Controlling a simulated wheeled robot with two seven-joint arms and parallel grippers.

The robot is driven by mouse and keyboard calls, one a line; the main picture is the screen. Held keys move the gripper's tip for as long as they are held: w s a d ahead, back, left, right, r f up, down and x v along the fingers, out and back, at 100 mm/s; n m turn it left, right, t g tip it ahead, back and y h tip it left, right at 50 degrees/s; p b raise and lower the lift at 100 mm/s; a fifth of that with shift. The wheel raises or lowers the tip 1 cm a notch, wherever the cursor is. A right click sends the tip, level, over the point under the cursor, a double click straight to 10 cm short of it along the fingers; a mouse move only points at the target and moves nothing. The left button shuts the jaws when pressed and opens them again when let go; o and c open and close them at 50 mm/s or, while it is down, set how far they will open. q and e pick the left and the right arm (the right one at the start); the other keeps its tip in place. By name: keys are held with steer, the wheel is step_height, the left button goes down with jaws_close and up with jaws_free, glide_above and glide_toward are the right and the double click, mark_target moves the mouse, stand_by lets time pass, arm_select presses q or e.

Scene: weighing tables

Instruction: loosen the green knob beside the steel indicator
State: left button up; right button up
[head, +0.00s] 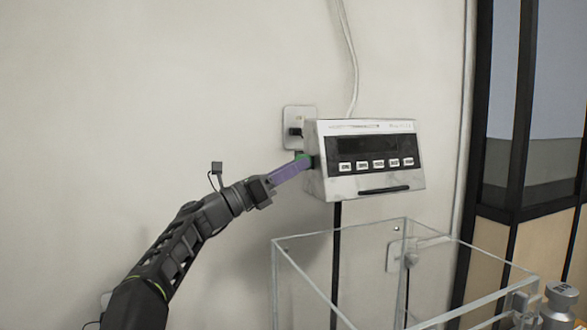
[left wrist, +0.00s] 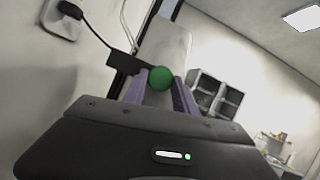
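The steel indicator (head: 368,188) hangs on the wall in the head view, with a dark display and a row of white buttons. The green knob (head: 302,156) is at its left side, mostly covered by my purple fingers. My left gripper (head: 299,162) reaches it from the lower left. In the left wrist view the round green knob (left wrist: 160,77) sits between the tips of my left gripper (left wrist: 161,80). The knob fills the gap, with a finger against each side. My right gripper is in neither view.
A wall socket (head: 299,120) with a black plug is behind the indicator's left side. A clear open-topped box (head: 330,262) stands below the indicator. A metal weight (head: 560,306) is at the lower right.

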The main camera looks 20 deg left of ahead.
arm_select(q)
jaws_close()
steer(key=shift+n+t+y+p, duration=0.3)
steer(key=shift+n+y+p, duration=0.25)
steer(key=shift+n, duration=0.65)
steer(key=o, duration=0.6)
jaws_free()
steer(key=shift+c, duration=0.2)
steer(key=shift+s, duration=0.1)
